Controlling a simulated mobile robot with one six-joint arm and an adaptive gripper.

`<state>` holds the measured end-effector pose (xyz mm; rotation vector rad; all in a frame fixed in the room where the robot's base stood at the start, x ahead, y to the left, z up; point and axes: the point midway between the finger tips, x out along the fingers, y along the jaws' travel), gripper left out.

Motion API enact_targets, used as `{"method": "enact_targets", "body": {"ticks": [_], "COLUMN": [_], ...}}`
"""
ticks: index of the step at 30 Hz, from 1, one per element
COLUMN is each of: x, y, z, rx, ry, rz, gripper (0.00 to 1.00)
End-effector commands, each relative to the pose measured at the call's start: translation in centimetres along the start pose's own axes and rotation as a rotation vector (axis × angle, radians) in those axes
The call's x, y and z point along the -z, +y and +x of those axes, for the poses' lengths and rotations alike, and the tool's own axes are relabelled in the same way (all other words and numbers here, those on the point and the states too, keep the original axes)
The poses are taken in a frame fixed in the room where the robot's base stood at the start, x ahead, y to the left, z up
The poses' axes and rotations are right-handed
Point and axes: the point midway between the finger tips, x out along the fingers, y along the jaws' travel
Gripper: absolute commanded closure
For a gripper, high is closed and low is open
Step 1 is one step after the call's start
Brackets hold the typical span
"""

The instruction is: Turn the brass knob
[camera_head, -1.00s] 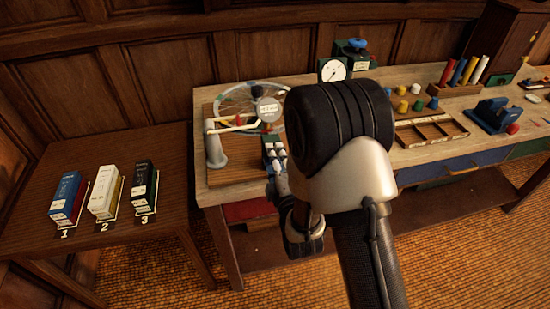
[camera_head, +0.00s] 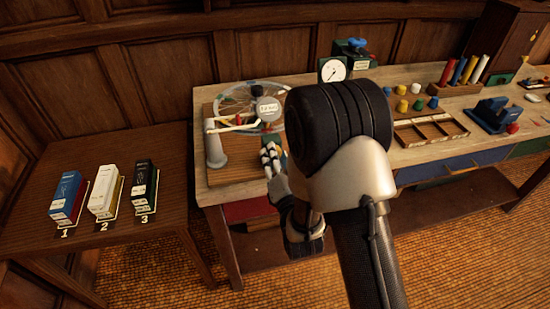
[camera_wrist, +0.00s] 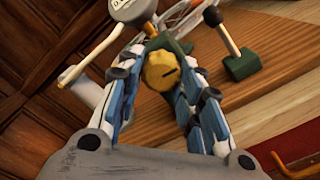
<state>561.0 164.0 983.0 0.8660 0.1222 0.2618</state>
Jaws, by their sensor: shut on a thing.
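The brass knob (camera_wrist: 160,70) shows in the wrist view as a round yellow knob with a dark mark line on its face, in front of a dark green block (camera_wrist: 172,44). My gripper (camera_wrist: 158,66) has its blue-padded fingers on both sides of the knob and is shut on it. In the head view my gripper (camera_head: 272,158) is at the front right of the wooden board (camera_head: 232,172) with the spoked wheel (camera_head: 238,100). The knob is hidden there behind my gripper and arm.
A grey post (camera_head: 215,150) and a pale arm (camera_head: 230,127) stand left of my gripper. A dial gauge (camera_head: 333,70) stands behind. A divided wooden tray (camera_head: 430,130) is to the right. A side table (camera_head: 110,240) on the left holds numbered boxes.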

Motion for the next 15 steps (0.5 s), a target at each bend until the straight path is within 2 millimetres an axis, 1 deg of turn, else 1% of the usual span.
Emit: {"method": "enact_targets", "body": {"ticks": [1,6,15], "x": [-0.15,-0.16,-0.16], "y": [0.24,0.22,0.23], "z": [0.15,0.15,0.16], "rx": [-0.007,-0.007,-0.007], "ry": [-0.004,-0.005,-0.005], "rz": [-0.019,-0.067,-0.088], "gripper": [0.90,0.90,0.90]}}
